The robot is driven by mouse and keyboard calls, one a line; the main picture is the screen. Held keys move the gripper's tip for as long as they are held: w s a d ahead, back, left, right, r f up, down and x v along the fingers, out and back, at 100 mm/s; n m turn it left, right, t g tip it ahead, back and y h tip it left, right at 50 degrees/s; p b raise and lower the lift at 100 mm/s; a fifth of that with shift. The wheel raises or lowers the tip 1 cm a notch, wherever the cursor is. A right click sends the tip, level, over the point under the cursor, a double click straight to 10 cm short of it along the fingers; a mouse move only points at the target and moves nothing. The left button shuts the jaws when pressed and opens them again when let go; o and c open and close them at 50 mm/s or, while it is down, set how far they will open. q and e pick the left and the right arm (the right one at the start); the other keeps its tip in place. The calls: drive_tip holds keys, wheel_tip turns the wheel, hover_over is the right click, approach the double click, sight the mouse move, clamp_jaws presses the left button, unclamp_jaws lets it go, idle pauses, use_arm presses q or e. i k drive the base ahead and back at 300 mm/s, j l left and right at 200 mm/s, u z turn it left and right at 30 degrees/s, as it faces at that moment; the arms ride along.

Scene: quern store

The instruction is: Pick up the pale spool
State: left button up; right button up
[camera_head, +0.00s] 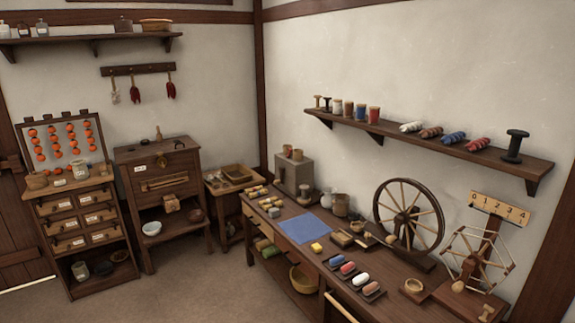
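A small pale wooden spool (487,312) lies on a dark board at the near right end of the long bench (385,300), in front of the winding reel (482,258). A cream-wound spool (337,106) stands upright on the right wall shelf (440,143), among several spools in other colours. A white bobbin (361,279) lies on a small dark tray on the bench, beside blue, red and pinkish ones. I cannot tell for certain which of these the task means. Neither gripper shows in the view, and nothing here is held.
A large spinning wheel (408,217) stands at the back of the bench. A blue cloth (304,228) lies near a yellow block (316,247). A wooden ring-shaped bowl (413,286) sits left of the reel. Cabinets line the left wall. The floor (205,290) in front is clear.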

sight(317, 99)
drive_tip(key=i+j+u, duration=0.25)
drive_tip(key=i, duration=1)
drive_tip(key=i+j+u, duration=0.1)
drive_tip(key=i+u, duration=0.15)
drive_tip(key=i, duration=1.05)
